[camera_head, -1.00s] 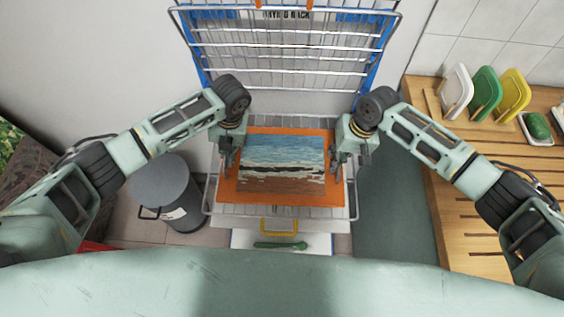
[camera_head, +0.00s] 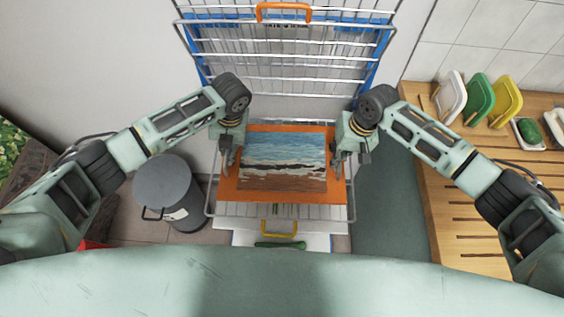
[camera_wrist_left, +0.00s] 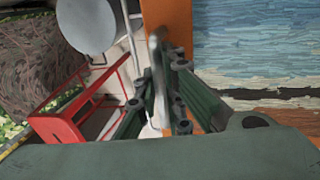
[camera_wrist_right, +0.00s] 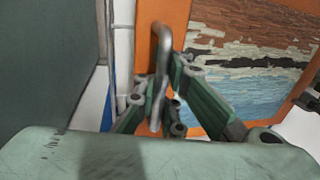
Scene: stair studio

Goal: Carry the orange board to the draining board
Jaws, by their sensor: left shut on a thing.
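The orange board (camera_head: 236,188) lies flat in front of me with a seascape picture (camera_head: 283,163) on it, level as far as I can tell. My left gripper (camera_head: 228,160) is shut on the grey handle at its left edge; that handle (camera_wrist_left: 157,75) shows in the left wrist view. My right gripper (camera_head: 338,158) is at the opposite edge, its fingers close around a matching handle (camera_wrist_right: 161,70) in the right wrist view. The draining board (camera_head: 440,215), grooved wood, is at the right. The board hides whatever is directly beneath it.
A wire rack (camera_head: 285,60) with blue sides stands behind the orange board. White, green and yellow boards (camera_head: 507,98) stand upright on the draining board's far part, beside a soap dish (camera_head: 529,133). A grey bin (camera_head: 168,195) is at the left. The draining board's near part looks clear.

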